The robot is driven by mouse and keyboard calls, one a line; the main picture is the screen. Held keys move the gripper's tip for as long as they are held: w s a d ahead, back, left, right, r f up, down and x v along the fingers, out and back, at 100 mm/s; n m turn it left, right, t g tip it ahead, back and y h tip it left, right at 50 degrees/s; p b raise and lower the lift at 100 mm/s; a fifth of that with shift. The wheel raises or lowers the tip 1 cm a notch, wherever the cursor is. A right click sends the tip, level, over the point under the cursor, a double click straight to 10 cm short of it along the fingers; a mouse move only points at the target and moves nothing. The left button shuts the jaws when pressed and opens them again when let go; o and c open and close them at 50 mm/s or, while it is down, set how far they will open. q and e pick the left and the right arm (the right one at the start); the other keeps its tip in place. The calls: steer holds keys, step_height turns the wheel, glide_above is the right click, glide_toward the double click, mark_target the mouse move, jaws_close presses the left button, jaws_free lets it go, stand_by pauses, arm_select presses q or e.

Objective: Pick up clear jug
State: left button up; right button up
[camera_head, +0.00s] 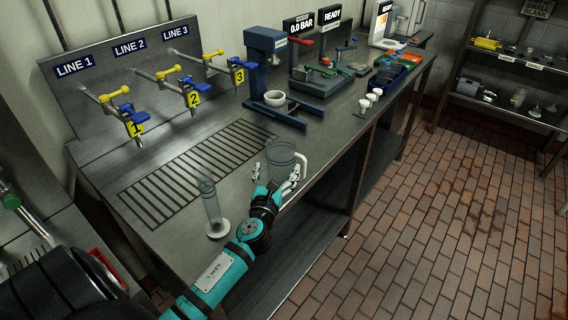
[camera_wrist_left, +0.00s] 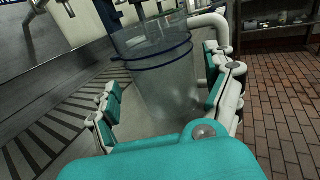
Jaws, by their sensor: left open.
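The clear jug (camera_head: 281,158) stands upright on the metal bench near its front edge, with a pale handle on its right side. In the left wrist view the jug (camera_wrist_left: 160,75) is straight ahead, with a dark blue rim line. My left gripper (camera_head: 275,183) is at the near side of the jug. In the left wrist view its open fingers (camera_wrist_left: 168,110) lie to the left and right of the jug's lower body. I cannot tell whether either finger touches it. My right gripper is not in view.
A clear cylinder (camera_head: 211,204) stands left of my left arm. A drain grate (camera_head: 190,170) lies behind it, below three numbered valves (camera_head: 193,98). A blue press (camera_head: 265,65) with a white ring (camera_head: 275,98) and small white cups (camera_head: 370,98) are farther along the bench.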

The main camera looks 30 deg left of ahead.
mark_target(278, 168)
arm_select(q)
steer(key=x, duration=0.4)
steer(key=shift+f, duration=0.2)
steer(key=shift+w, duration=0.25)
steer(key=shift+s, duration=0.1)
steer(key=shift+c, duration=0.4)
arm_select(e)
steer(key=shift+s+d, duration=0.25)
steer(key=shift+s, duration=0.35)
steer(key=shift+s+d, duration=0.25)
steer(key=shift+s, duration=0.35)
arm_select(q)
steer(key=c, duration=0.7)
steer(key=shift+c, duration=0.2)
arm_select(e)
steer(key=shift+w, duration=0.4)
arm_select(q)
steer(key=shift+r, duration=0.15)
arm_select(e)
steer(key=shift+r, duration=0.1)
